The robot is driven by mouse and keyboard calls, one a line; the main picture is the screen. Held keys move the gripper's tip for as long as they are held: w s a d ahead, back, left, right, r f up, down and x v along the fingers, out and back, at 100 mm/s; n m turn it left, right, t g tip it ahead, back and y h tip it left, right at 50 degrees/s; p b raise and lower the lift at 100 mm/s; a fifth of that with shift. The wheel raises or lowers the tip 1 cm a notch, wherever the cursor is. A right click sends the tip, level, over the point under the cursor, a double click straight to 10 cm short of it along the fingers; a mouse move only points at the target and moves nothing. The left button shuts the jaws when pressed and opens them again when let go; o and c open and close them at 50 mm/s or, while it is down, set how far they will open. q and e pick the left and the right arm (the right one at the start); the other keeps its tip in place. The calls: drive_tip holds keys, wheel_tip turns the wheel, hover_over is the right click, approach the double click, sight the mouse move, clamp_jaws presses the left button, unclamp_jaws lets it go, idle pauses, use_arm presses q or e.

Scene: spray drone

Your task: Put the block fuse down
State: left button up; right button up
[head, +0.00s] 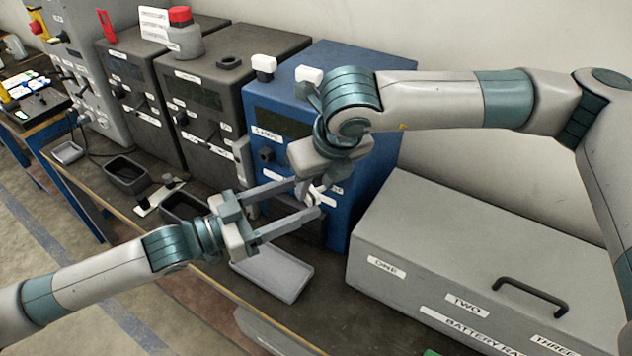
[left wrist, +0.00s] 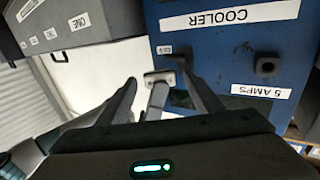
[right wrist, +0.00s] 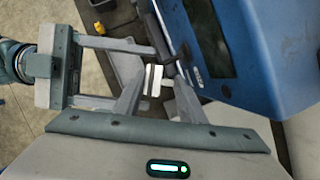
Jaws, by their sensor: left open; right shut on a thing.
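The block fuse, a small pale block, shows in the right wrist view (right wrist: 153,80) between the fingertips of my right gripper (right wrist: 154,76), which is shut on it. In the head view my right gripper (head: 312,190) points down in front of the blue cooler unit (head: 345,165); the fuse is mostly hidden there. My left gripper (head: 308,198) is open, its fingers reaching in from the left on either side of the right gripper's tips. In the left wrist view the pale block (left wrist: 159,77) shows between the left fingers. I cannot tell if they touch it.
A shallow grey tray (head: 272,272) lies on the bench below the grippers. Dark bins (head: 127,172) stand along the bench to the left. A large grey battery case (head: 480,255) with a handle fills the right. Dark units (head: 215,95) stand behind.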

use_arm(q)
drive_tip(key=v, duration=1.1)
drive_tip(key=shift+a, duration=0.1)
